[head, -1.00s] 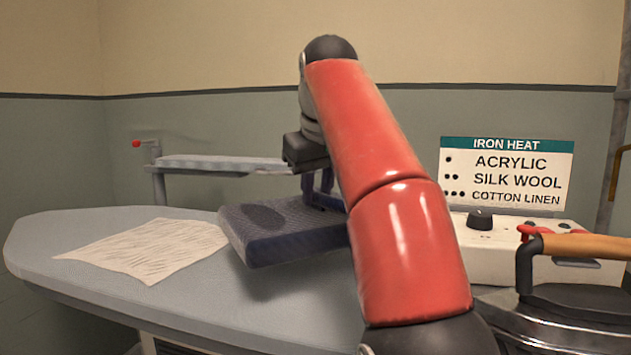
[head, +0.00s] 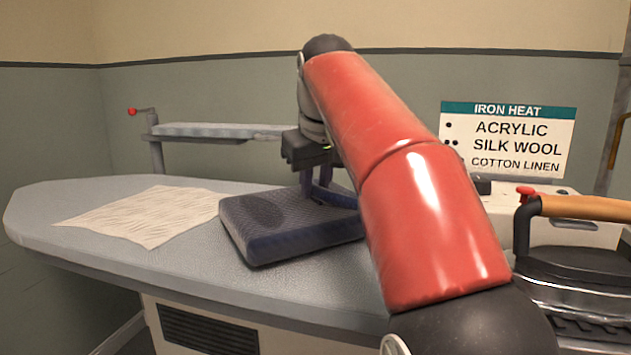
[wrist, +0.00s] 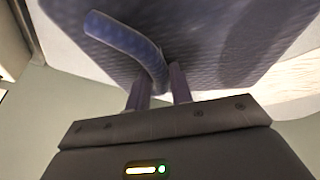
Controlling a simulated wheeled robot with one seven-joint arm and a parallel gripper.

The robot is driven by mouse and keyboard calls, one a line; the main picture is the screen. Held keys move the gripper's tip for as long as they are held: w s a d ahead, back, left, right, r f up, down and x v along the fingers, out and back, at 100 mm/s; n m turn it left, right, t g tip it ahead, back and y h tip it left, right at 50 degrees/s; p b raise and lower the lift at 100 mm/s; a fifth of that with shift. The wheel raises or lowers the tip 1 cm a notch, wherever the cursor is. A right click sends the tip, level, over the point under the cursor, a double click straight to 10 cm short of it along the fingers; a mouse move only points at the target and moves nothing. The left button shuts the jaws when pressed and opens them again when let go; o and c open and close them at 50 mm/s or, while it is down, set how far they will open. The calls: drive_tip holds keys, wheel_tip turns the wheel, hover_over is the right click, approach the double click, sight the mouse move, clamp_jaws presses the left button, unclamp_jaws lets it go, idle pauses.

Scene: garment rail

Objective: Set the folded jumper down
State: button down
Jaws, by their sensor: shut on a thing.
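The folded jumper (head: 290,230) is a dark blue, flat, textured block over the middle of the ironing board (head: 70,250). It lies level, at or very near the board's surface; I cannot tell whether all of its underside touches. My gripper (head: 320,190) is above its far right part, pointing down, shut on the jumper. In the wrist view the jumper (wrist: 215,45) fills the top, and a raised blue band (wrist: 122,38) of it runs to my gripper (wrist: 160,82). My arm hides the jumper's right end.
A cream wrinkled cloth (head: 145,215) lies on the board just left of the jumper. A narrow sleeve board (head: 215,131) stands behind. An iron (head: 580,245) with a wooden handle and a white control box (head: 550,228) are at right, below an iron heat sign (head: 510,140).

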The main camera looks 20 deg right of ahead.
drive_tip(key=shift+f+b, duration=0.45)
drive_tip(key=shift+f, duration=0.1)
drive_tip(key=c, duration=1.1)
unclamp_jaws()
drive_tip(key=shift+c, duration=0.2)
